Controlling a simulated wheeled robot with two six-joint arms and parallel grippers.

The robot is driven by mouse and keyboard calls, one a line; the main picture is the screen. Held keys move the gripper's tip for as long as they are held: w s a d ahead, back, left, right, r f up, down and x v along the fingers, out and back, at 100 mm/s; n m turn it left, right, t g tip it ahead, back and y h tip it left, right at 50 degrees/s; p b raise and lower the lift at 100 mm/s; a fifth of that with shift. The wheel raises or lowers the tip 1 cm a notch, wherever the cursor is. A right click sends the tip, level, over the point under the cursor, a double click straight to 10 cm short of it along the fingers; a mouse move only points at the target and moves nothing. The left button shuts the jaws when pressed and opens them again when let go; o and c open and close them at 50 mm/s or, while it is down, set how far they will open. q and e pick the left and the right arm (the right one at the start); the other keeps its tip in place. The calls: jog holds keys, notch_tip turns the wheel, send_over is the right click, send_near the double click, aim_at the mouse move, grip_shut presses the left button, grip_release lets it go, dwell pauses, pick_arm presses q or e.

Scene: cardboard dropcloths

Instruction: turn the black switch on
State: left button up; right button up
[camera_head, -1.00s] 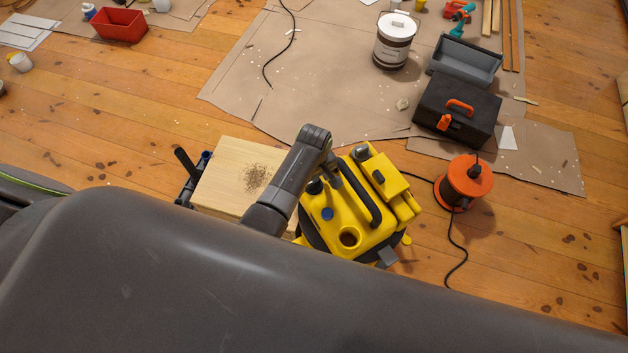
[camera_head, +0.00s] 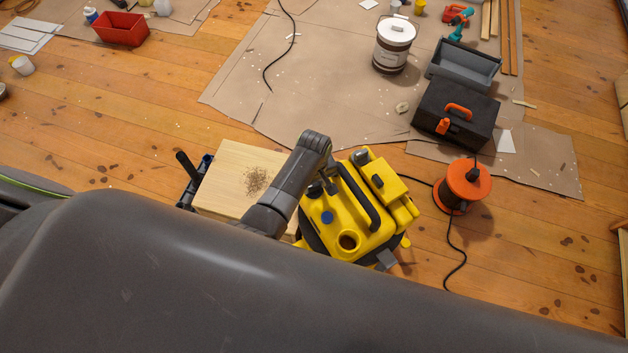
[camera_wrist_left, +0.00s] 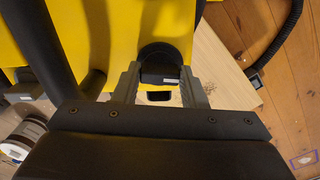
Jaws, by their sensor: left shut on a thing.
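A yellow machine with a black carry handle (camera_head: 361,197) stands on the wood floor, in the middle of the head view. My left gripper (camera_head: 318,187) is over its left side, partly covered by my own arm there. In the left wrist view my left gripper (camera_wrist_left: 158,80) has one finger on each side of a rounded black switch (camera_wrist_left: 159,58) on the yellow body and is shut on it. The switch's lower part sits between the fingers, and I cannot tell its on or off position. My right gripper is not in view.
A pale wooden board (camera_head: 222,178) with a pile of shavings lies just left of the machine. An orange cable reel (camera_head: 466,180) stands to its right, its black cord on the floor. A black toolbox (camera_head: 455,112) sits behind on the cardboard (camera_head: 330,85).

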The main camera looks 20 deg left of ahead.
pick_arm(q)
jog(key=m+p, duration=0.2)
jog(key=shift+r+m, duration=0.25)
jog(key=shift+m, duration=0.05)
jog(key=shift+m+p, duration=0.8)
jog(key=m+p, duration=0.1)
jog(key=m, duration=0.2)
jog(key=shift+a+f+m+p, duration=0.1)
jog(key=shift+f+m+p, duration=0.05)
jog(key=shift+m+p, duration=0.75)
jog(key=shift+m, duration=0.6)
jog(key=shift+f+m, duration=0.1)
jog(key=shift+m, duration=0.2)
jog(key=o, duration=1)
